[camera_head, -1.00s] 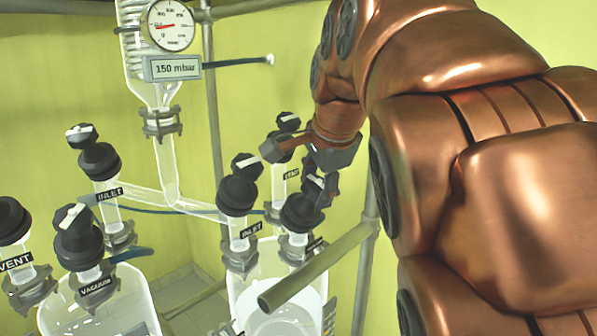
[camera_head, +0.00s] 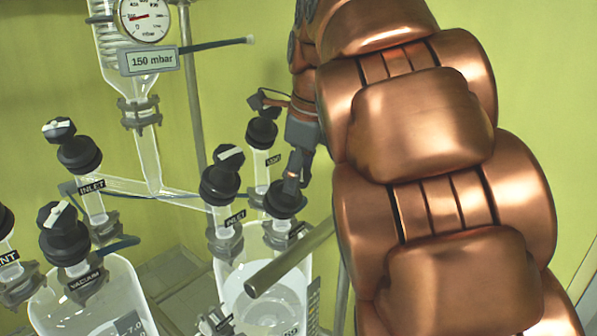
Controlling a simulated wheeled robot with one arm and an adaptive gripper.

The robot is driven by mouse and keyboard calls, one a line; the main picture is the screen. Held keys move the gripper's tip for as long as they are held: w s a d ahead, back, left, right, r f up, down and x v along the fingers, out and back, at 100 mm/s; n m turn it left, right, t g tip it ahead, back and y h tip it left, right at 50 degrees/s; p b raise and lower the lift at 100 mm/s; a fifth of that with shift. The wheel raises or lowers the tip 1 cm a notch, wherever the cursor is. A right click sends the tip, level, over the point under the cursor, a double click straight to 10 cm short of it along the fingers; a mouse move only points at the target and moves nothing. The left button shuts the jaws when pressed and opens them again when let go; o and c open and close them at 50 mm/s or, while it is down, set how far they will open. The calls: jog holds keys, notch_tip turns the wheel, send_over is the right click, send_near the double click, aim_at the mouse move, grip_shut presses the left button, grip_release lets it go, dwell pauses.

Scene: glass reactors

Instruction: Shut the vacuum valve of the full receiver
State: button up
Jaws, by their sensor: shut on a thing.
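The right glass receiver (camera_head: 232,288) has liquid showing in it. Three black-capped valves stand on it: one labelled INLET (camera_head: 221,186), one at the back labelled VENT (camera_head: 262,133), and a front right valve (camera_head: 284,204) whose label is too hidden to read. My gripper (camera_head: 291,184) reaches down from above onto this front right valve and is shut on its knob. The fingers hide most of the knob, so I cannot tell which way it points. The left receiver (camera_head: 100,300) bears a valve labelled VACUUM (camera_head: 64,236).
A grey bar (camera_head: 290,258) crosses in front of the right receiver, just below my gripper. A gauge with a 150 mbar plate (camera_head: 150,60) hangs at the upper left. Frame posts (camera_head: 193,90) stand behind. My arm covers much of the right side.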

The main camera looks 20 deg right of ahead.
jog(key=m+g+y, duration=0.1)
jog(key=m, duration=0.6)
jog(key=m+y, duration=0.1)
jog(key=m, duration=0.2)
jog(key=shift+y, duration=0.3)
jog(key=shift+m, duration=0.3)
jog(key=o, duration=1.2)
jog(key=shift+c, duration=0.2)
